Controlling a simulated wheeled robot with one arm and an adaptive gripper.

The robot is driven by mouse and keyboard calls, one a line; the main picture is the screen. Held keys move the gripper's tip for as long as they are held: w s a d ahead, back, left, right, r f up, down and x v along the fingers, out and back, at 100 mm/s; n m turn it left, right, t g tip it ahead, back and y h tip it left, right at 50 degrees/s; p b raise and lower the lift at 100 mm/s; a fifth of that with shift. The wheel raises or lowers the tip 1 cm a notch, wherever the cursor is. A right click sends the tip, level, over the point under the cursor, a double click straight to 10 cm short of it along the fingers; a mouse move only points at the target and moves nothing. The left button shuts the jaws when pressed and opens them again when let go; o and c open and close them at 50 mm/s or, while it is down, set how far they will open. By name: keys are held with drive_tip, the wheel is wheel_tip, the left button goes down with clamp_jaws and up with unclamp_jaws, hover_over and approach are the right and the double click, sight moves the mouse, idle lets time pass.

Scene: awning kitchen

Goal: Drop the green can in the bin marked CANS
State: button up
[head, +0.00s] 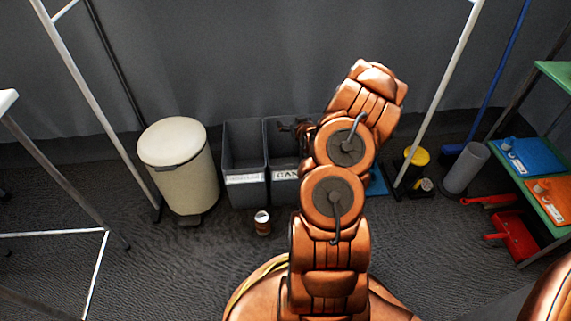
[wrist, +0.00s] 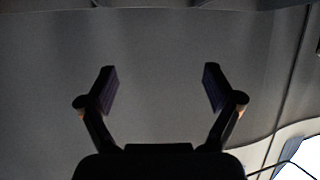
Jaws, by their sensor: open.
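The bin marked CANS (head: 284,174) is a dark grey open box on the floor by the back curtain. My arm hides its right side and the end of its label. My gripper (head: 292,125) shows as a small dark shape at the bin's rear rim in the head view, partly behind my arm. In the wrist view my gripper (wrist: 160,78) has its two fingers spread apart, with nothing between them and a plain grey surface beyond. I see no green can in either view. The inside of the CANS bin is mostly hidden.
A second grey bin (head: 244,183) adjoins on the left, and a cream pedal bin (head: 180,165) stands further left. A brown and white cup (head: 262,222) is on the floor in front. White poles flank the bins. A green shelf (head: 545,200) stands at right.

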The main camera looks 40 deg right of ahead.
drive_tip(key=v, duration=1.2)
drive_tip(key=shift+r, duration=0.1)
idle(0.4)
